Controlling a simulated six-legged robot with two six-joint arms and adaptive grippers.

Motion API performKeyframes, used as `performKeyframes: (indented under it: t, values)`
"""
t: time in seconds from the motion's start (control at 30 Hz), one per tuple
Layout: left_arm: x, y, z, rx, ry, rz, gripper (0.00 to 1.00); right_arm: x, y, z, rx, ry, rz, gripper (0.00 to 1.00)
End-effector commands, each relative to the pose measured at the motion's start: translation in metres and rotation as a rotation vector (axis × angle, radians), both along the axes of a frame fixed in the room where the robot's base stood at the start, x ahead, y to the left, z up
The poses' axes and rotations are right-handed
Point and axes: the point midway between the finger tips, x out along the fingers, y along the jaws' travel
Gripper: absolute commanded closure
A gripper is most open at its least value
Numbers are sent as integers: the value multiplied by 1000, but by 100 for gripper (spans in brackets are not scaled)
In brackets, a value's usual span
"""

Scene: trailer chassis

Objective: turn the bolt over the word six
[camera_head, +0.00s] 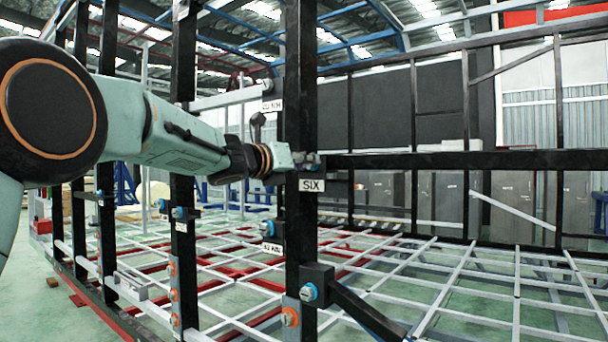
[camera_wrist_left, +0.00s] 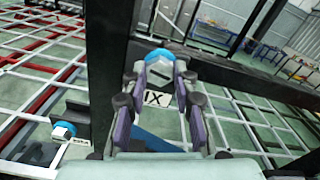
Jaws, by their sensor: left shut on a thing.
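The white label with the word SIX (camera_head: 311,185) is on the black upright post (camera_head: 300,90). It also shows in the left wrist view (camera_wrist_left: 158,99), upside down and partly hidden. The bolt over it has a grey head (camera_wrist_left: 160,67) and a blue washer (camera_wrist_left: 159,55). My left gripper (camera_head: 305,160) reaches the post just above the label. In the left wrist view, the fingers of my left gripper (camera_wrist_left: 159,78) are shut on the bolt head, one on each side. In the head view they largely hide this bolt. My right gripper is not in view.
A black crossbar (camera_head: 450,160) runs right from the post. More posts with bolts stand left. White and red floor beams (camera_head: 460,270) form an open grid.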

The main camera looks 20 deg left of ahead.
Motion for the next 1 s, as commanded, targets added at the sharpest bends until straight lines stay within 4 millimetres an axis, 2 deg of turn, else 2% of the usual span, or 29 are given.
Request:
performKeyframes:
  t: [0.03, 0.5, 1.0]
  values:
    - [1, 0, -8, 45, -8, 0, 100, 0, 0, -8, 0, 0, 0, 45]
    - [0, 0, -6, 455, -160, -4, 100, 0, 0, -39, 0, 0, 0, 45]
    - [0, -1, -4, 733, -261, -8, 100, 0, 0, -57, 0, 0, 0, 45]
